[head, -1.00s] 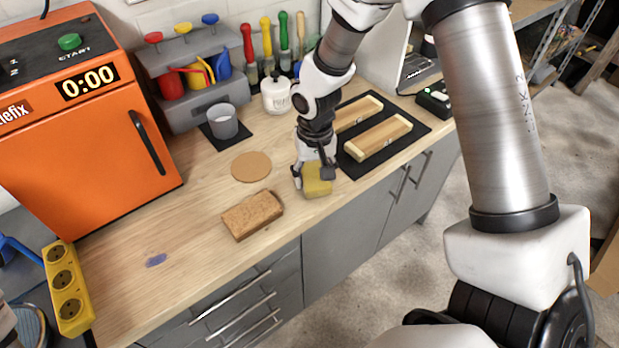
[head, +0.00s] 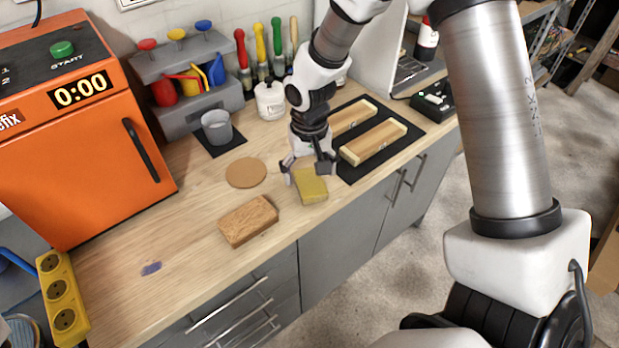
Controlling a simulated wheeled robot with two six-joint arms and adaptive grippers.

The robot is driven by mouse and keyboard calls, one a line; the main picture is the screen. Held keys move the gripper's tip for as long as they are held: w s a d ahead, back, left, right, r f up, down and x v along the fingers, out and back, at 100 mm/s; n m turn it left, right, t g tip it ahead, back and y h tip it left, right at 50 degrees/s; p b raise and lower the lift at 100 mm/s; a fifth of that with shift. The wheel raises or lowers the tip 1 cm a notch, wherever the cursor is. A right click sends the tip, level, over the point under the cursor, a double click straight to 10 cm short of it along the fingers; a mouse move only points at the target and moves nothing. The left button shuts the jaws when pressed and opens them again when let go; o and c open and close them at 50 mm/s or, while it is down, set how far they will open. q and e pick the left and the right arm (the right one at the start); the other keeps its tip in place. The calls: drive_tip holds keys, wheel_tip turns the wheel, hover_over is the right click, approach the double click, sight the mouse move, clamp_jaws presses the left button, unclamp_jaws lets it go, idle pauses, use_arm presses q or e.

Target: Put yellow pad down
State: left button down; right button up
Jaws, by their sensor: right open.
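The yellow pad (head: 311,187) lies on the wooden workbench (head: 190,232), near its front edge, to the right of a wooden block. My right gripper (head: 308,174) is just above and behind the pad. My left gripper is not in the head view.
A wooden block (head: 248,221) and a round cork mat (head: 246,172) lie to the left. A black mat with two wooden pieces (head: 373,144) is at the right.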

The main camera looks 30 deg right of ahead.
sight(310, 181)
wheel_tip(310, 181, up, 10)
drive_tip(key=shift+f, duration=0.2)
drive_tip(key=shift+s, duration=0.1)
